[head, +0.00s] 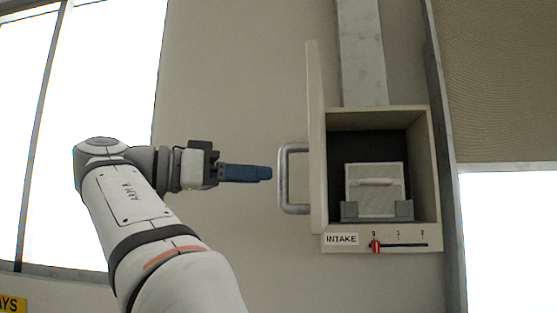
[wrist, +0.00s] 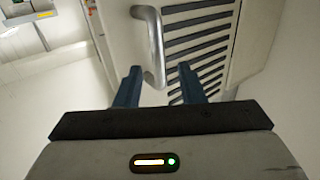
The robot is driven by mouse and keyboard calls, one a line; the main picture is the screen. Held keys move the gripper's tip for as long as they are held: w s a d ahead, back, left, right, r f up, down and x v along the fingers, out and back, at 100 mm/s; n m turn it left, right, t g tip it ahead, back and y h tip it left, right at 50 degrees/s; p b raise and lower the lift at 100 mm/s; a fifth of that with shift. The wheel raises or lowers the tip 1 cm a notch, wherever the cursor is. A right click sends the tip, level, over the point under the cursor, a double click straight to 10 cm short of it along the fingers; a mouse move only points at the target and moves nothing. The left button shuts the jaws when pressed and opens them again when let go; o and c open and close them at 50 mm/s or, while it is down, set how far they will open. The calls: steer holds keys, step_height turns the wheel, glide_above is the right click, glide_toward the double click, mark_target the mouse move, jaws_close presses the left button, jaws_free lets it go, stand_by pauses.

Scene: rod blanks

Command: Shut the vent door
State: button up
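The vent door (head: 316,140) stands swung open at the left side of the vent box, seen nearly edge-on in the head view. Its grey bar handle (head: 286,178) sticks out to the left. In the wrist view the door (wrist: 232,45) shows dark slats, and the handle (wrist: 151,42) runs down toward the space between my fingers. My gripper (head: 270,173) is level with the handle in the head view, its blue fingers pointing at it. In the wrist view my gripper (wrist: 160,80) has its fingers apart, with the handle's lower end between or just beyond the tips; contact cannot be told.
The vent box (head: 436,180) is on the wall below a duct (head: 361,50). Inside is a pale block with a handle (head: 375,195) in a grey holder (head: 404,210). An INTAKE label (head: 341,239) and a slider with a red knob (head: 375,247) are below.

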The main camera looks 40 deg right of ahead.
mark_target(279, 178)
steer(key=shift+s+d+r+p, duration=0.25)
steer(key=shift+s+d+p, duration=0.25)
steer(key=shift+p, duration=0.5)
steer(key=shift+f+p+x, duration=0.2)
steer(key=shift+p+x, duration=0.15)
steer(key=shift+x, duration=0.85)
steer(key=shift+f+p+x, duration=0.2)
steer(key=shift+p+x, duration=0.15)
steer(key=shift+x, duration=0.8)
steer(key=shift+w+d, duration=0.1)
steer(key=shift+w, duration=0.05)
jaws_close()
